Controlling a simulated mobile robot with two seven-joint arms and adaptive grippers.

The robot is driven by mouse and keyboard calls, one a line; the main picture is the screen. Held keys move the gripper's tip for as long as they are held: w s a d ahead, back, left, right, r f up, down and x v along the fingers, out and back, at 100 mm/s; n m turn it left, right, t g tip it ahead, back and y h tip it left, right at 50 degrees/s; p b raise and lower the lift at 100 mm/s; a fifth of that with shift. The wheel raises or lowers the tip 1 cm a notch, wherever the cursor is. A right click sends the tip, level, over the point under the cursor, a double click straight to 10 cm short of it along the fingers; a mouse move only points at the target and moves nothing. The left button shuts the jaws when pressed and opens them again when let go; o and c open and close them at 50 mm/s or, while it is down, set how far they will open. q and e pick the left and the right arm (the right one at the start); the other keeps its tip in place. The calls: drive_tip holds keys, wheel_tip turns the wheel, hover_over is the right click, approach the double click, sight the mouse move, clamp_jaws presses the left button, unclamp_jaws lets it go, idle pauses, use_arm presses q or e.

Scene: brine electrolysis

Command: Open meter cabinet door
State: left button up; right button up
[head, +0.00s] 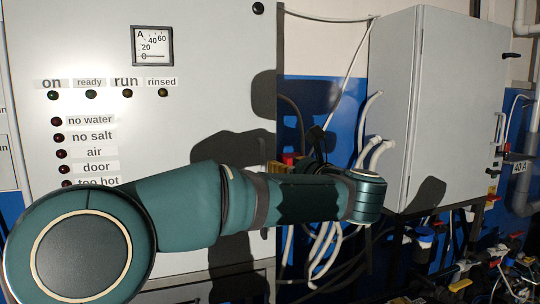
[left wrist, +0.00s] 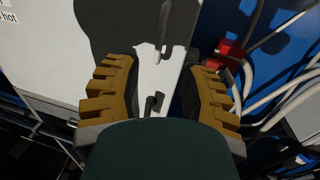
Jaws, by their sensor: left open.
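The meter cabinet (head: 205,110) is the large light grey panel at the left of the head view, with a square ammeter, labels and small lamps on its front. Its door looks closed. In the left wrist view the cabinet front (left wrist: 45,55) fills the upper left, and a small black handle (left wrist: 153,103) shows between the fingers. My left gripper (left wrist: 160,68) is open, with a yellow-brown ridged finger on either side of the handle; contact cannot be told. In the head view my left forearm crosses the cabinet's lower part and mostly hides the gripper (head: 290,163). My right gripper is not in view.
A second grey cabinet (head: 455,100) with black latches stands at the right. White cables (head: 325,245) hang between the two cabinets before a blue and white wall. A red part (left wrist: 232,50) sits close to the right finger. Pipes and clutter crowd the lower right.

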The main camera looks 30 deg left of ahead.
sight(264, 157)
use_arm(q)
drive_tip(key=p+x, duration=0.1)
drive_tip(key=x, duration=1)
drive_tip(key=shift+a+p, duration=0.1)
drive_tip(key=shift+p, duration=0.25)
clamp_jaws()
